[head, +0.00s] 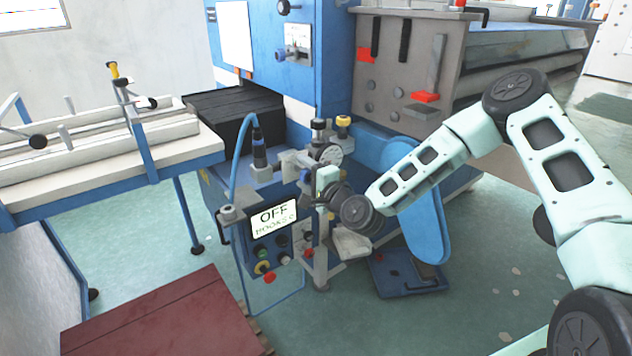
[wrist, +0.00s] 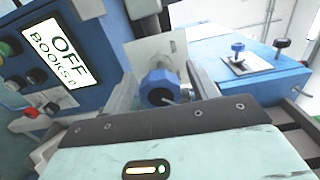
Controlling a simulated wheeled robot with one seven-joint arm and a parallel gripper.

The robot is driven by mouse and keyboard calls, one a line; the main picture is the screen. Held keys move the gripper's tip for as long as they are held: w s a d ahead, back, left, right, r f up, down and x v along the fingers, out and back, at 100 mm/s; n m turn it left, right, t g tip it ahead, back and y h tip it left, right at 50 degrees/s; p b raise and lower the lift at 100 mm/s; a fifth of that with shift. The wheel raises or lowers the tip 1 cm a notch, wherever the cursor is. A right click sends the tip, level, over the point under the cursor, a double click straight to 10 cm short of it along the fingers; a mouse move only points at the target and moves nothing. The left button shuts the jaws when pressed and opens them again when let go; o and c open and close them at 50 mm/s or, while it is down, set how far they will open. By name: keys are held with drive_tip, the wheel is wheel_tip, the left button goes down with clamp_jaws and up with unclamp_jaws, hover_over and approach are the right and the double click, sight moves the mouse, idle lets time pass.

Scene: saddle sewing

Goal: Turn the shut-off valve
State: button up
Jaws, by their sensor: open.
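A blue faceted knob (wrist: 158,87), which looks like the shut-off valve's handle, shows in the middle of the wrist view, in front of a pale plate. My gripper (wrist: 165,80) is open, with one finger to the left of the knob and one to its right. I cannot tell whether either finger touches it. In the head view my gripper (head: 312,199) is at the machine's front, just right of the OFF display. There the gripper and wrist hide the knob.
The OFF display (head: 273,219) sits above a panel of buttons (head: 268,252) close to my gripper. A round gauge (head: 330,154) and a yellow-topped knob (head: 343,121) stand just above it. A white-topped table (head: 180,145) is at left. A dark red board (head: 165,318) lies low in front.

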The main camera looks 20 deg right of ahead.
drive_tip(key=p+v, duration=0.2)
drive_tip(key=v, duration=1.5)
drive_tip(key=shift+s, duration=0.1)
